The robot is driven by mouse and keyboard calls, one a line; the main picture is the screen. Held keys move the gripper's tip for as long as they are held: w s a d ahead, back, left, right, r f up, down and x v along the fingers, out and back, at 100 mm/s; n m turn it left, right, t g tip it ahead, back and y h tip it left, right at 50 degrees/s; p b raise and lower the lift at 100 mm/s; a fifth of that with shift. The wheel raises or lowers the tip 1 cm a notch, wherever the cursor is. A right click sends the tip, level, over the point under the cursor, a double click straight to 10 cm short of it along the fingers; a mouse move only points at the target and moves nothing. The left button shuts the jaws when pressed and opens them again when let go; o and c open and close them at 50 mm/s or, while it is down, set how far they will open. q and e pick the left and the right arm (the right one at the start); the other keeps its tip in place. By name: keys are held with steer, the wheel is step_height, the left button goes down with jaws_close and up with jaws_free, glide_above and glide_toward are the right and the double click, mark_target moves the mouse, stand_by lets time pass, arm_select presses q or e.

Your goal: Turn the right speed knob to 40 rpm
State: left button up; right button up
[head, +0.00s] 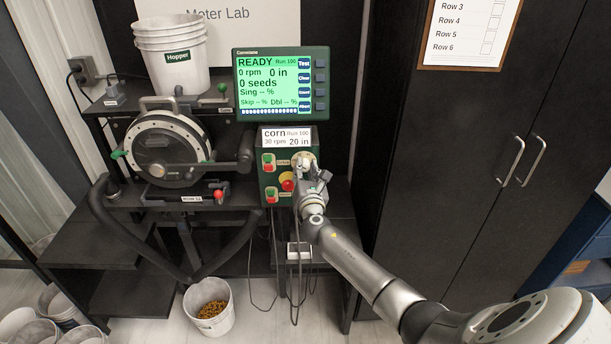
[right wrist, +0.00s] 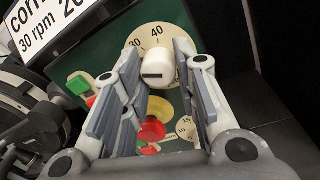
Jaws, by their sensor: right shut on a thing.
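The right speed knob (right wrist: 158,72) is white with a dark mark, on a round cream dial with 30 and 40 readable near its top. My right gripper (right wrist: 160,66) has its fingers on both sides of this knob and is shut on it. In the head view the right gripper (head: 304,170) reaches the upper right of the green control box (head: 268,183), largely covering the knob. The small display (head: 286,138) above reads corn, 30 rpm, 20 in. My left gripper is not in view.
Below the knob are a red and yellow button (right wrist: 152,131) and a smaller dial (right wrist: 187,128), close to the fingers. Green and red switches (head: 269,162) are left of them. The large monitor (head: 281,83) reads READY, 0 rpm. The round seed meter (head: 160,148) stands left.

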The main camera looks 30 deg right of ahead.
steer(key=m+b, duration=0.6)
steer(key=shift+a+f+m+h, duration=0.1)
steer(key=shift+f+m+h, duration=0.2)
steer(key=m+b, duration=0.2)
steer(key=m, duration=0.1)
steer(key=shift+b, duration=0.3)
steer(key=m+b, duration=0.3)
steer(key=m, duration=0.1)
steer(key=shift+m+h+b, duration=0.3)
steer(key=shift+m+h, duration=0.1)
steer(key=shift+r+m+b, duration=0.2)
steer(key=shift+m+b, duration=1)
steer(key=shift+m, duration=0.8)
steer(key=o, duration=1)
steer(key=shift+w+r, duration=0.1)
steer(key=shift+o, duration=0.2)
steer(key=shift+a, duration=0.1)
